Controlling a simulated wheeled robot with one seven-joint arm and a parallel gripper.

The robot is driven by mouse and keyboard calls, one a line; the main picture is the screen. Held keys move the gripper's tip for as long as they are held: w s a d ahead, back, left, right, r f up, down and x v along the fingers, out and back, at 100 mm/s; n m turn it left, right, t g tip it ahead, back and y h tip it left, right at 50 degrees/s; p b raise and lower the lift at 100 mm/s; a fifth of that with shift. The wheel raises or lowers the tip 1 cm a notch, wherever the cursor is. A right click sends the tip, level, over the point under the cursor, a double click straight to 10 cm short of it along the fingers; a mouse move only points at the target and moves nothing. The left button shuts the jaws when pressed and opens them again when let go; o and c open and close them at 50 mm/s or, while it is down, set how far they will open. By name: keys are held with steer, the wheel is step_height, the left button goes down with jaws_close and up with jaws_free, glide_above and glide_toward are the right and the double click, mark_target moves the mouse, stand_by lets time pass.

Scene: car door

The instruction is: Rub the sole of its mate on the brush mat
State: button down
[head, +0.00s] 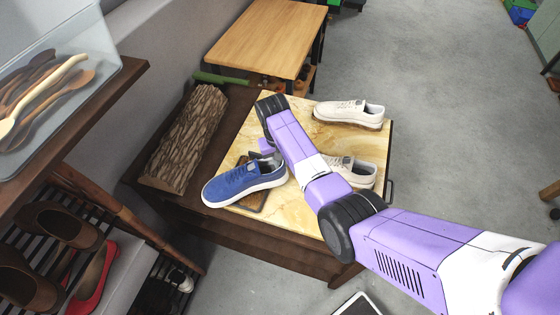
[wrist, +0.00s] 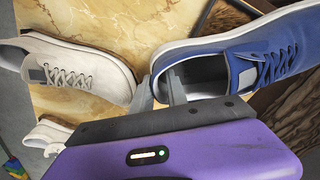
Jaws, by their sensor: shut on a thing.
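A blue shoe (head: 243,182) with a white sole is at the front left of the marble-patterned table top, toe to the left. My gripper (head: 264,158) is shut on its heel wall. In the wrist view, one finger of my gripper (wrist: 160,92) is inside the opening of the blue shoe (wrist: 262,60) and the other outside the heel. A dark-edged brown brush mat (head: 258,200) lies under the shoe, mostly covered. Its edge also shows in the wrist view (wrist: 222,18). I cannot tell whether the sole touches it.
A cream shoe (head: 350,114) stands at the back right of the marble top (head: 312,211). Another cream shoe (head: 358,172) is partly behind my arm. A bark-like log block (head: 188,138) lies to the left. A shoe rack (head: 60,230) stands at the lower left.

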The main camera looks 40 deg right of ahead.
mark_target(264, 165)
steer(key=shift+w+a+b, duration=0.2)
steer(key=shift+w+a, duration=0.15)
steer(key=shift+a, duration=0.5)
steer(key=shift+w+a+b, duration=0.2)
steer(key=shift+w+a, duration=0.15)
steer(key=shift+a, duration=0.55)
steer(key=shift+w+a+b, duration=0.2)
steer(key=shift+w+a, duration=0.15)
steer(key=shift+a, duration=0.5)
steer(key=shift+s+d+p, duration=0.35)
steer(key=shift+d+p, duration=0.1)
steer(key=shift+d, duration=0.4)
steer(key=shift+s+d, duration=0.25)
steer(key=shift+d, duration=0.4)
steer(key=shift+s+d, duration=0.3)
steer(key=shift+d, duration=0.35)
steer(key=shift+s+d, duration=0.25)
steer(key=shift+d, duration=0.4)
steer(key=shift+w+a+b, duration=0.15)
steer(key=shift+w+a, duration=0.25)
steer(key=shift+a, duration=0.55)
steer(key=shift+w+a+b, duration=0.15)
steer(key=shift+w+a, duration=0.2)
steer(key=shift+a, duration=0.55)
steer(key=shift+w+a+b, duration=0.15)
steer(key=shift+w+a, duration=0.25)
steer(key=shift+a, duration=0.55)
